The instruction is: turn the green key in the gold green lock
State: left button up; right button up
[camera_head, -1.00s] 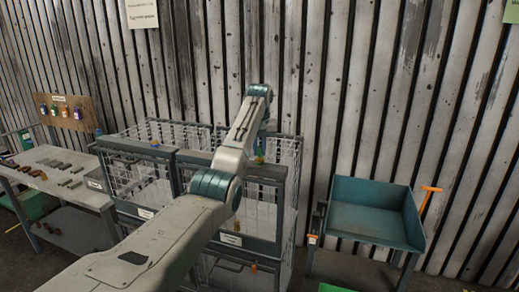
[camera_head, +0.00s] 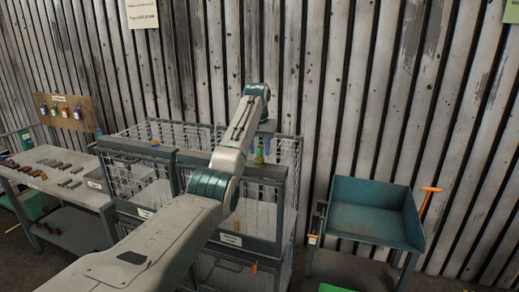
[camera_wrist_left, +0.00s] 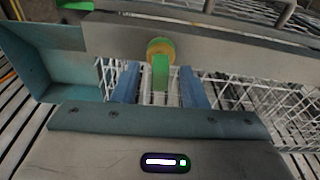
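The gold lock (camera_wrist_left: 160,47) with a green rim sits on the grey top bar of the cage in the left wrist view. The green key (camera_wrist_left: 160,73) stands out from it toward my gripper. In the head view the key and lock are a small green and yellow spot (camera_head: 259,156) on the cage's front top edge. My left gripper (camera_wrist_left: 159,80) is open, with one blue finger on each side of the key and a visible gap on both sides. In the head view my arm hides much of the gripper. My right gripper is not in view.
The wire cage (camera_head: 190,140) has grey framed front doors. A teal bin (camera_head: 370,212) with an orange handle (camera_head: 430,189) stands to the right. A table (camera_head: 75,195) with several small parts stands at the left, below a pegboard with colored tags (camera_head: 68,114).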

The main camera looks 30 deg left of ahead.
aim_at(258, 151)
pick_arm(q)
jog(key=shift+r+b, duration=0.3)
jog(key=shift+r, duration=0.05)
jog(key=r+b, duration=0.1)
jog(key=r, duration=0.1)
jog(key=s+r+b, duration=0.1)
jog(key=r, duration=0.2)
jog(key=r+b, duration=0.1)
jog(key=r, duration=0.2)
jog(key=shift+s+d+r, duration=0.2)
jog(key=shift+d+r, duration=0.05)
jog(key=shift+s+r, duration=0.1)
jog(key=shift+r, duration=0.55)
